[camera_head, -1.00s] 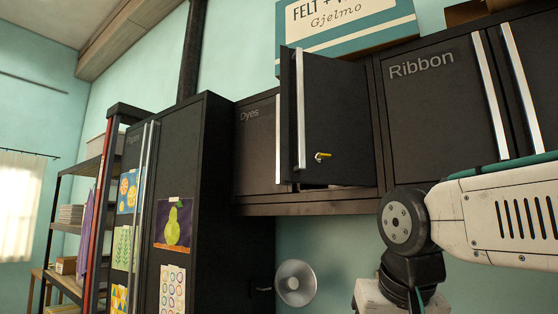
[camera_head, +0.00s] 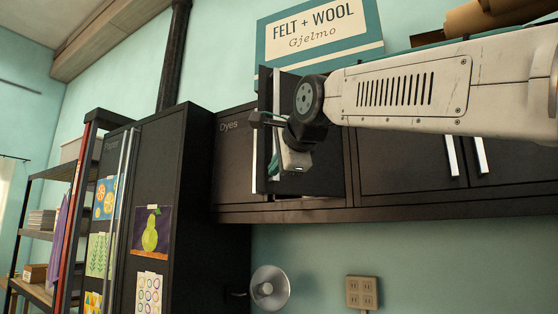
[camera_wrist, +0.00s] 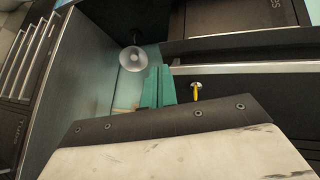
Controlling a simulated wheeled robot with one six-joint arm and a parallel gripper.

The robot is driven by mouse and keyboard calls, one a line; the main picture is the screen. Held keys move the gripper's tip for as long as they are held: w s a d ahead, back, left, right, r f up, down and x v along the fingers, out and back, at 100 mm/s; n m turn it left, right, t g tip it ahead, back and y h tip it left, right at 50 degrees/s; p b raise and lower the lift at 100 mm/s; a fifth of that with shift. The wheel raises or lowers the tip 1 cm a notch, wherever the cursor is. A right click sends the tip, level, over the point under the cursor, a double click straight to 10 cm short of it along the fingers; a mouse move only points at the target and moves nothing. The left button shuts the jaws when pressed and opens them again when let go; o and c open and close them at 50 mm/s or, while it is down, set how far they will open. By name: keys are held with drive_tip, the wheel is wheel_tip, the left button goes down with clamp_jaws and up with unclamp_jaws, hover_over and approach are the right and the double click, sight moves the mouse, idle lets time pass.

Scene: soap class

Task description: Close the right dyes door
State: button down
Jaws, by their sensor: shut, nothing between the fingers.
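The right Dyes door (camera_head: 322,180) is a dark panel with a pale vertical handle. It stands ajar, swung out from the wall cabinet, and my arm covers much of it in the head view. In the wrist view its pale handle bar (camera_wrist: 250,68) runs across the upper right, with a yellow key (camera_wrist: 196,93) below it. My gripper (camera_wrist: 158,88) has teal fingers that are shut and empty, close to the key and handle. In the head view my gripper (camera_head: 273,167) is in front of the door, partly hidden. I cannot tell whether it touches.
The left Dyes door (camera_head: 234,160) is shut. A tall dark Paper cabinet (camera_head: 180,200) stands at left. A wall lamp (camera_head: 270,288) and a socket (camera_head: 361,292) sit below. A Felt + Wool box (camera_head: 318,35) is on top.

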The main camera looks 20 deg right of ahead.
sight(258, 185)
drive_tip(key=x, duration=0.7)
drive_tip(key=shift+w+r, duration=0.2)
drive_tip(key=shift+w, duration=0.9)
